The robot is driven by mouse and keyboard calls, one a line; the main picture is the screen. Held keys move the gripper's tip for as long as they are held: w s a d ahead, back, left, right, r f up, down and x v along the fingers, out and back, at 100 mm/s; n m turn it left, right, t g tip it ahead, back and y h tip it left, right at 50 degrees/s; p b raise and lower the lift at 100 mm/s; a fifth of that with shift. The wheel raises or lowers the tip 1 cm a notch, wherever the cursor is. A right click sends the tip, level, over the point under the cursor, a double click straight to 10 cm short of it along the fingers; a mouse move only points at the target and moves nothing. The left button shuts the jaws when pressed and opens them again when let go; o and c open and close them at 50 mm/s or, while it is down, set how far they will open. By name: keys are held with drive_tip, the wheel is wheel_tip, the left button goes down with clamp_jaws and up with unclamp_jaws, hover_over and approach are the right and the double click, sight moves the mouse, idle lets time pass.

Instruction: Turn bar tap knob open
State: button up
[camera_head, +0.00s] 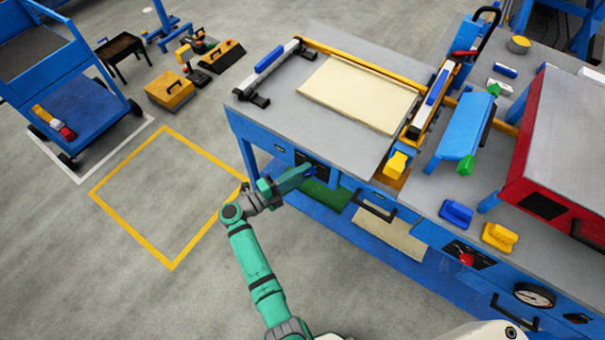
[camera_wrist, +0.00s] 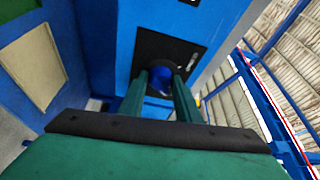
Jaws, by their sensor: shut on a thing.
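The tap knob (camera_wrist: 161,82) is blue and round-looking, set in a black plate (camera_wrist: 150,45) on the blue front face of the workbench. In the wrist view my gripper (camera_wrist: 161,77) has one green finger on each side of the knob, shut on it. The fingers cover its sides, so any bar shape and its turn angle cannot be told. In the head view my gripper (camera_head: 307,171) reaches the front of the bench below its top edge, and the knob is mostly hidden there.
The workbench top (camera_head: 275,120) holds a cream sheet (camera_head: 358,93). A drawer handle (camera_head: 374,208) sits right of my gripper. A red-knobbed panel and a gauge (camera_head: 534,295) are further right. Open floor with a yellow outlined square (camera_head: 127,231) lies left.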

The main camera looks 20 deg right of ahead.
drive_tip(key=shift+m, duration=0.6)
drive_tip(key=shift+r+g, duration=0.1)
drive_tip(key=shift+g, duration=0.2)
drive_tip(key=o, duration=1.1)
drive_tip(key=shift+c, duration=0.2)
drive_tip(key=v, duration=1)
drive_tip(key=shift+a+r, duration=0.15)
drive_tip(key=shift+a, duration=0.2)
drive_tip(key=shift+s, duration=0.2)
